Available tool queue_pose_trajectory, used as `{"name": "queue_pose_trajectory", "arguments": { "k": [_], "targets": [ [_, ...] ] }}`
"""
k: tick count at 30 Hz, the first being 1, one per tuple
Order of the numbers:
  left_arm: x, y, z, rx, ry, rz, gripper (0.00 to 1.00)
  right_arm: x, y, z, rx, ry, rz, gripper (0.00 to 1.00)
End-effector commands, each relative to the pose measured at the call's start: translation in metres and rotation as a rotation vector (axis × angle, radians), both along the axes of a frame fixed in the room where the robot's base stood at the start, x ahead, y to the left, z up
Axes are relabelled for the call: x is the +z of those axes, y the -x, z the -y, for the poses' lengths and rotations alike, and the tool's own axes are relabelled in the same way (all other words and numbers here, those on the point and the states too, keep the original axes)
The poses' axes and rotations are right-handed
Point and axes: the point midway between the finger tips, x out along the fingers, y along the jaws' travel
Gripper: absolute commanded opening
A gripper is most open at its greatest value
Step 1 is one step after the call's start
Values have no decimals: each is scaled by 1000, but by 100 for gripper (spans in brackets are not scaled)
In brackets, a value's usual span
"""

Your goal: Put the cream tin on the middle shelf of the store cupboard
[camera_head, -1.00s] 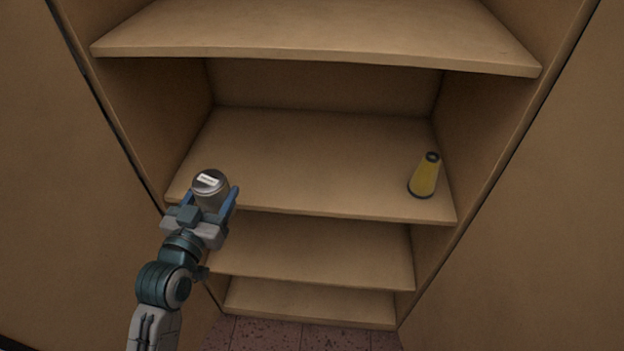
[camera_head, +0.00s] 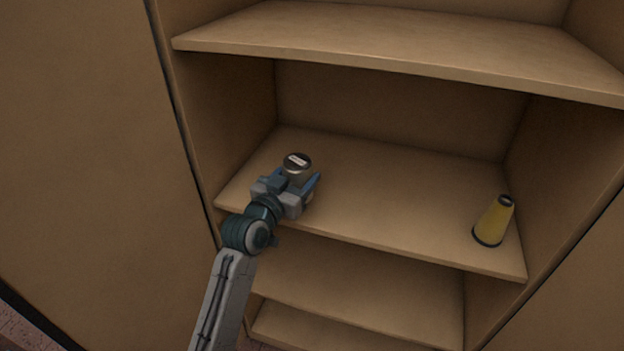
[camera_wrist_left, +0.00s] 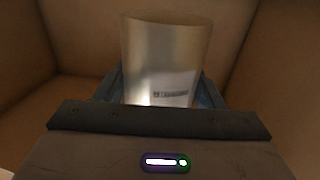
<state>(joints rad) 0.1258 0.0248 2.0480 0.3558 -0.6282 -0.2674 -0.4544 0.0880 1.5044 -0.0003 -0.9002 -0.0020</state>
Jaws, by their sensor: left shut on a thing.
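The cream tin (camera_head: 297,164) is a small cylinder with a pale label on its dark top. My left gripper (camera_head: 303,183) is shut on it, at the front left of the middle shelf (camera_head: 390,185) of the cupboard. In the left wrist view the tin (camera_wrist_left: 165,55) stands upright between the blue fingers and looks pale and shiny, with a small printed label. The gripper hides the tin's lower part, so I cannot tell whether it touches the shelf. My right gripper is not in view.
A yellow cone-shaped thing (camera_head: 494,221) with a dark top and base stands at the right front of the same shelf. An upper shelf (camera_head: 400,50) hangs above and lower shelves (camera_head: 360,285) lie below. The shelf's middle and back are clear.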

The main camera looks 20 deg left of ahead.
Motion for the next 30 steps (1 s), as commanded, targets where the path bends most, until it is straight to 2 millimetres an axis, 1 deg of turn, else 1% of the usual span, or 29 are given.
{"name": "queue_pose_trajectory", "arguments": {
  "k": [1,3,6,8,11,18,30],
  "targets": [
    [2,-12,5,0,5,3,28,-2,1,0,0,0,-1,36],
    [0,-24,10,0,4,2,28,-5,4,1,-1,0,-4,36],
    [-2,-35,15,0,1,3,28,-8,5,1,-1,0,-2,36],
    [-3,-39,17,0,1,3,28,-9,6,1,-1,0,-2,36],
    [-7,-41,17,1,0,2,28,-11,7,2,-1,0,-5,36],
    [-37,-40,17,2,0,0,28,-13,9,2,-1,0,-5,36],
    [-41,-40,17,2,0,3,28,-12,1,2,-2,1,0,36]
  ]
}}
